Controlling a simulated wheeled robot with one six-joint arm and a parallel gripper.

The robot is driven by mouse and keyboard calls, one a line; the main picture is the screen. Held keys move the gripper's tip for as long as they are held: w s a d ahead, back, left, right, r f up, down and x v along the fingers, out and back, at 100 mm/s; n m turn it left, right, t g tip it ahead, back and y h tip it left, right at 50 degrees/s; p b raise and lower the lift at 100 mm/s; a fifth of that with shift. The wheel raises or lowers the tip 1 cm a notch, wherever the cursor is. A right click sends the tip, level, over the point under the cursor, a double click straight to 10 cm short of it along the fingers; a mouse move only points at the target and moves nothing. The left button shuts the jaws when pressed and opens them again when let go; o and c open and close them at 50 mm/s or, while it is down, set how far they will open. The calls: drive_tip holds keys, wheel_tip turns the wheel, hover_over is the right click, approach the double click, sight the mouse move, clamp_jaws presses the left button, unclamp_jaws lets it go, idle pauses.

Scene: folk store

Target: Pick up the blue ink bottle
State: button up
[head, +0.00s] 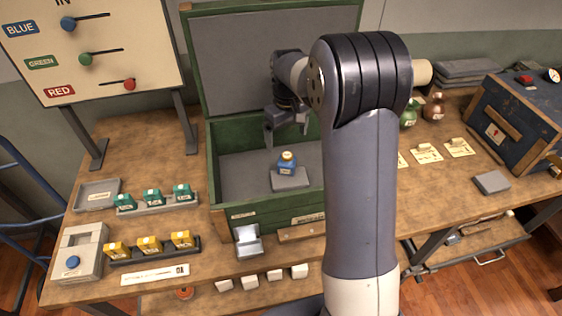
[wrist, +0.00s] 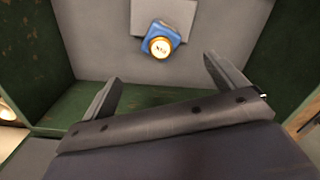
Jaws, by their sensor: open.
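The blue ink bottle (head: 287,163) has a yellowish cap and a pale label. It stands upright on a small grey block (head: 291,180) inside the green chest (head: 264,214). In the wrist view the bottle (wrist: 160,40) is seen from above, beyond the fingertips, with the grey block (wrist: 183,10) under it. My gripper (head: 287,138) is inside the open chest, above the bottle and apart from it. In the wrist view my gripper (wrist: 160,72) has its fingers spread wide with nothing between them. My arm hides the right part of the chest.
The chest's raised lid (head: 270,60) stands behind, and its walls surround the bottle. Teal boxes (head: 153,197) and yellow boxes (head: 149,244) sit on racks at the left.

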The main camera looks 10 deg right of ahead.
sight(287, 155)
wheel_tip(287, 155, down, 4)
drive_tip(key=shift+s+r, duration=0.1)
drive_tip(key=shift+r, duration=0.05)
drive_tip(key=shift+s+f+p, duration=0.2)
drive_tip(key=shift+f+p, duration=0.15)
drive_tip(key=shift+f, duration=1)
drive_tip(key=shift+s+f+p, duration=0.15)
drive_tip(key=shift+f+p, duration=0.2)
drive_tip(key=shift+f, duration=1)
